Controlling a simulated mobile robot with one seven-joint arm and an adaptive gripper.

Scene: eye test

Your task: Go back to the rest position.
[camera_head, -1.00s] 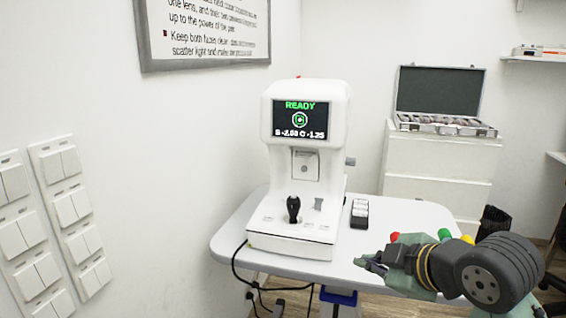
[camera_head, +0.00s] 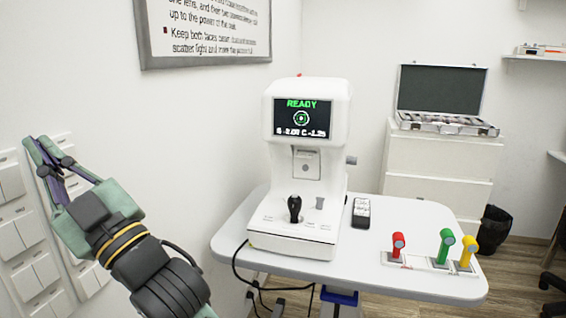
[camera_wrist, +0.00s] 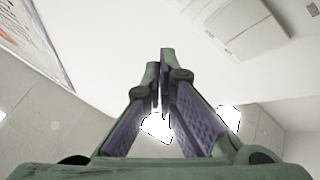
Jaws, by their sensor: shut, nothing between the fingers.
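My gripper (camera_head: 36,142) is at the left of the head view, raised and pointing up and left, in front of the white wall with switch panels. Its green fingers are shut with nothing between them. In the wrist view the fingertips (camera_wrist: 160,58) come together near the middle, with the ceiling and bright lamps behind them. I cannot tell from these views how far the fingers are from the wall.
A white eye-test machine (camera_head: 307,160) with a "READY" screen stands on a pale table (camera_head: 400,275). A black remote-like box (camera_head: 361,213) and a white holder (camera_head: 425,263) with red, green and yellow-topped pieces are on the table. An open case (camera_head: 440,100) sits on white drawers (camera_head: 437,158).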

